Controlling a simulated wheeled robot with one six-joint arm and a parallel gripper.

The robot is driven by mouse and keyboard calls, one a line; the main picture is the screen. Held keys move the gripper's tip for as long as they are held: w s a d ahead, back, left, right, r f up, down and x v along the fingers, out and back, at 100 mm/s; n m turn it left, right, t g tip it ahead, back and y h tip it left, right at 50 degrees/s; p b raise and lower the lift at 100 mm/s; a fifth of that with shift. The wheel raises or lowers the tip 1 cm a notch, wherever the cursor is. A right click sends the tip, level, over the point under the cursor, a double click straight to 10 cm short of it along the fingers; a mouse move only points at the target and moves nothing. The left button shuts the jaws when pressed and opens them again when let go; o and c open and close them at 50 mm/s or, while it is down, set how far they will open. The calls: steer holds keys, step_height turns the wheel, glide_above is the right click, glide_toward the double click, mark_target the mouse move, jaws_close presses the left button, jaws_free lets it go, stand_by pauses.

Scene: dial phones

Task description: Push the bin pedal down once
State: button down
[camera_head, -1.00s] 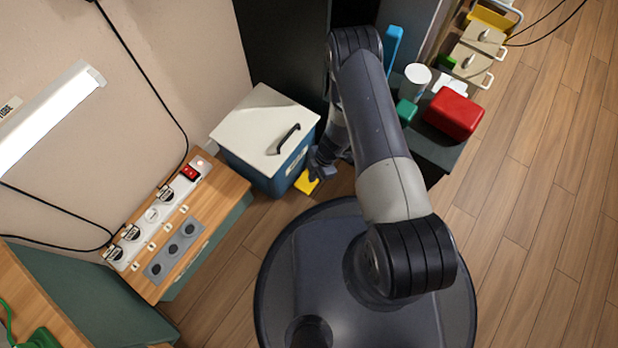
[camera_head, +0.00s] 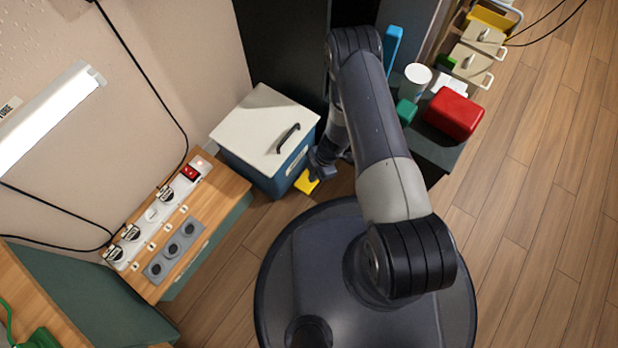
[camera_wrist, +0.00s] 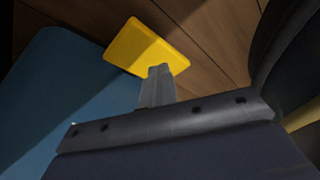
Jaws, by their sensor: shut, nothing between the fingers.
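The bin (camera_head: 262,140) is a blue box with a white lid and a dark handle, and it stands on the floor in the head view. Its lid looks shut. The yellow pedal (camera_head: 306,182) sticks out low at its front and also shows in the wrist view (camera_wrist: 143,45). My gripper (camera_head: 316,174) points down at the pedal. In the wrist view its shut fingers (camera_wrist: 157,72) overlap the pedal's near edge, with nothing held. I cannot tell whether they touch it. The blue bin side (camera_wrist: 60,95) shows to the left.
A wooden-topped cabinet (camera_head: 222,203) with a power strip (camera_head: 152,214) stands left of the bin. A dark cabinet (camera_head: 437,150) with a red box (camera_head: 453,112) stands to the right. Bare wooden floor (camera_head: 520,230) lies farther right.

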mark_target(316, 182)
steer(key=shift+f, duration=0.1)
stand_by(0.4)
steer(key=shift+f+b, duration=1.85)
steer(key=shift+f, duration=0.2)
steer(key=shift+r, duration=0.1)
steer(key=r+p, duration=0.2)
steer(key=r, duration=0.1)
steer(key=r+p, duration=0.2)
steer(key=r, duration=0.1)
steer(key=r+p, duration=0.3)
steer(key=shift+s+d, duration=0.3)
steer(key=shift+d, duration=0.1)
steer(key=shift+f, duration=0.1)
